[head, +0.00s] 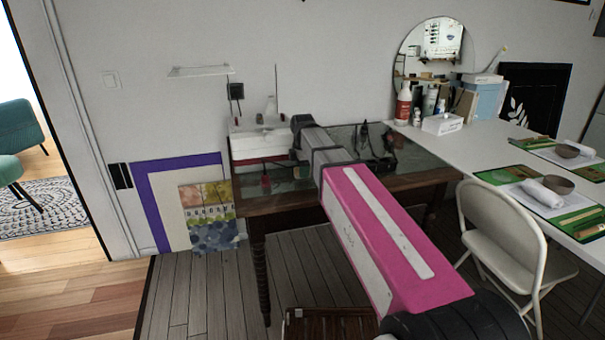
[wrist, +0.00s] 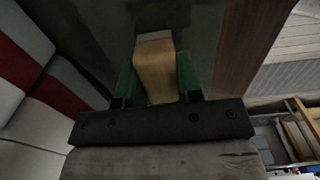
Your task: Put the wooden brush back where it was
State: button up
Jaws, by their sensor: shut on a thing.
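The wooden brush (wrist: 154,68) shows in the wrist view as a pale wooden block, likely its handle end, between the green fingers of my gripper (wrist: 157,82). My gripper is shut on it. The rest of the brush is hidden or too dark to make out. The brush is over the dark glass top of the wooden table (head: 398,180); I cannot tell whether it touches the glass. In the head view my pink and grey arm reaches over this table and hides the gripper and brush.
A white and red case (head: 258,142) stands at the table's left end, close to my gripper. Dark tangled items (head: 378,148) lie on the glass right of my arm. A white table (head: 470,145) with place settings and a folding chair (head: 503,225) stand at right.

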jog(key=shift+f, duration=0.6)
jog(key=o, duration=0.9)
jog(key=shift+f, duration=0.15)
notch_tip(320, 180, up, 12)
